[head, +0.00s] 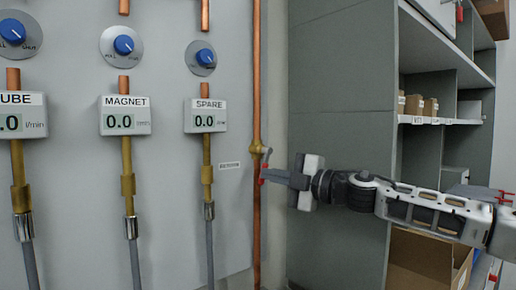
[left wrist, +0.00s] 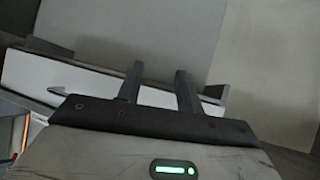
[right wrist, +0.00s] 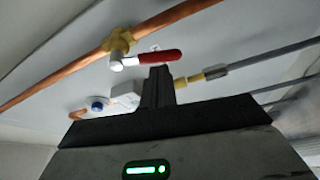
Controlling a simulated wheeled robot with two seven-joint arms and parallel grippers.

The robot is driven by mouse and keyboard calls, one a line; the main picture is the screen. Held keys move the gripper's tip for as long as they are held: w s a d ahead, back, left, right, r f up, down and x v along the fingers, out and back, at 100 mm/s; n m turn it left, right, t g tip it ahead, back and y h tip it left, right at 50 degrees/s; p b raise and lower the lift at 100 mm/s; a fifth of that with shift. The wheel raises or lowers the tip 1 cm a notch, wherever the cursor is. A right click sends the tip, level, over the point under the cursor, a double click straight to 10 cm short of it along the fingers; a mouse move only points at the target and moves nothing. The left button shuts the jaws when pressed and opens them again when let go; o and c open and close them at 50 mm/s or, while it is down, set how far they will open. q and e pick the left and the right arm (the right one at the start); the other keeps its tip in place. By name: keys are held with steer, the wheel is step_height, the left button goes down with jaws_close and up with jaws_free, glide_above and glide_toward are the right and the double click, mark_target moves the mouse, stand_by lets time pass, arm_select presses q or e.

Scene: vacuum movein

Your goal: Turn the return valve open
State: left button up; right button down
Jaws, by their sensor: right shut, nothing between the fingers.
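The return valve (head: 256,146) is a brass body on the copper pipe at the panel's right edge. Its lever, with a red grip (head: 263,169), hangs down beside the pipe in the head view. My right gripper (head: 268,175) is shut and empty, with its tips at the red grip. In the right wrist view the closed fingers (right wrist: 158,76) are just below the red grip (right wrist: 160,56); I cannot tell whether they touch it. The valve body (right wrist: 120,40) is clear there. My left gripper (left wrist: 158,80) is open and empty, away from the valve.
A small label (head: 229,165) is left of the pipe. Gauges marked MAGNET (head: 125,115) and SPARE (head: 205,115), with blue knobs above and hoses below, fill the panel. A grey shelf unit (head: 340,130) with cardboard boxes (head: 420,262) stands close behind my right arm.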

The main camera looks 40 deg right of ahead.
arm_select(q)
steer(key=shift+s+a+r+p, duration=0.15)
steer(key=shift+s+r+p, duration=0.05)
steer(key=shift+p, duration=0.5)
arm_select(e)
steer(key=shift+d+f+n+g, duration=0.2)
steer(key=shift+d+n+g, duration=0.3)
steer(key=shift+n, duration=0.7)
arm_select(q)
steer(key=shift+w, duration=0.1)
arm_select(e)
steer(key=shift+d, duration=0.15)
